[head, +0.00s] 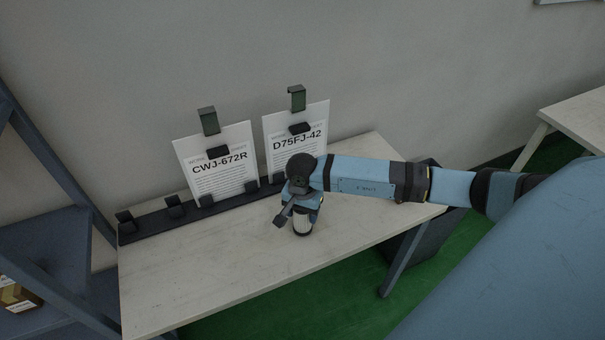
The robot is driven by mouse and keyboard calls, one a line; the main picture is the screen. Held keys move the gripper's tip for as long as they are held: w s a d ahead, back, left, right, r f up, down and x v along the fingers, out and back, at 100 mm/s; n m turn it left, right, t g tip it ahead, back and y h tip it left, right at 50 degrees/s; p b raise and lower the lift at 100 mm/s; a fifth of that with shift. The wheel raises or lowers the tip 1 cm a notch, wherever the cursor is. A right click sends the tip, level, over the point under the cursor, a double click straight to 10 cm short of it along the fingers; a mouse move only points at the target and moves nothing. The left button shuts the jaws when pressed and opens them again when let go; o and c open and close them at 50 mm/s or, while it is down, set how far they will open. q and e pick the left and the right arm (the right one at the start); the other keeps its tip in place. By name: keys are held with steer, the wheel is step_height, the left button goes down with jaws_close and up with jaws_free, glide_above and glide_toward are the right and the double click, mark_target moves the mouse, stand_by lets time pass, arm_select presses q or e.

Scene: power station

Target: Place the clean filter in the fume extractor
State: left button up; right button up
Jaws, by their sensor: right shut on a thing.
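The filter (302,224) is a small, pale, ribbed cylinder with a dark lower end, upright at the white table. My right arm comes in from the right, and its gripper (299,210) points down over the table, shut on the filter. The wrist and gripper hide the filter's upper part. I cannot tell whether its lower end touches the tabletop. No fume extractor can be made out for sure. My left gripper is not in view.
The white table (190,285) has a clear front. Along its back runs a black rack (145,228) with two clipped sheets, CWJ-672R (220,178) and D75FJ-42 (290,140). A blue shelf (45,245) stands left. A dark box (418,238) is beyond the table's right end.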

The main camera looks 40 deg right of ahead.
steer(key=shift+f, duration=0.2)
steer(key=o, duration=1)
steer(key=shift+r, duration=0.1)
steer(key=shift+o, duration=0.2)
